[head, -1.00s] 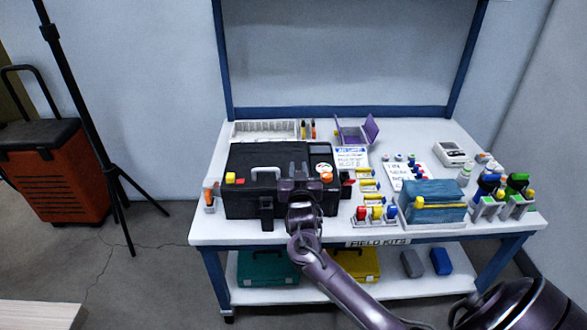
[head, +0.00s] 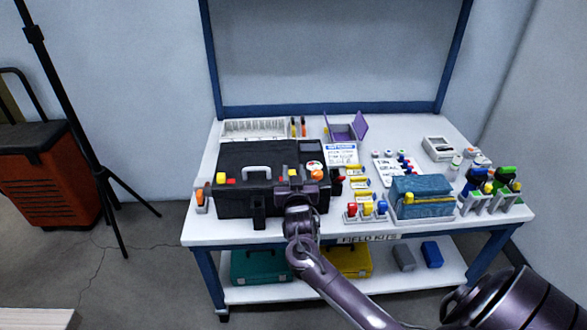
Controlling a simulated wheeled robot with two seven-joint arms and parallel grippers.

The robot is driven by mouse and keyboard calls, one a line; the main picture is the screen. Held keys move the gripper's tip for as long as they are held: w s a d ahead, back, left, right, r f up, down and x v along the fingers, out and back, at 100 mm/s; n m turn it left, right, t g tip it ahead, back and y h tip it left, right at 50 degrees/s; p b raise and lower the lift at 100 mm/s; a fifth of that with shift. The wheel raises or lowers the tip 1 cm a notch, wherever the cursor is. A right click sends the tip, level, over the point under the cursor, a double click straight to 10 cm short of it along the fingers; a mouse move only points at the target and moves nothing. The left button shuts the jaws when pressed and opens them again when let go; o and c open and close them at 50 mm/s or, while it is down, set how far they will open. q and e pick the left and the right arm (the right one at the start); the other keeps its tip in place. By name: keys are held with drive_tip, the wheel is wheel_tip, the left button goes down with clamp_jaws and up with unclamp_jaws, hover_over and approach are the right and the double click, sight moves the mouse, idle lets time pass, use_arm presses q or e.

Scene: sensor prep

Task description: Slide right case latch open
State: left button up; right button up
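My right gripper (head: 303,182) is at the right part of the case front, over the lid's front edge. It covers the place of the right latch, so I cannot see that latch or whether the gripper touches it. The fingertips are too small and dark to tell if they are open or shut. My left gripper is out of view.
Right of the case are red and blue capped bottles (head: 367,208), a blue pouch (head: 421,188) and a rack with green and blue items (head: 500,190). A purple open box (head: 343,132) and a white tray (head: 252,130) stand behind. A tripod (head: 75,110) stands left of the table.

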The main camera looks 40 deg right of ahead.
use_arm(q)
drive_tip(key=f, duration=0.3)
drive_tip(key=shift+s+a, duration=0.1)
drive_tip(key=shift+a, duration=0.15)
use_arm(e)
drive_tip(key=v, duration=0.6)
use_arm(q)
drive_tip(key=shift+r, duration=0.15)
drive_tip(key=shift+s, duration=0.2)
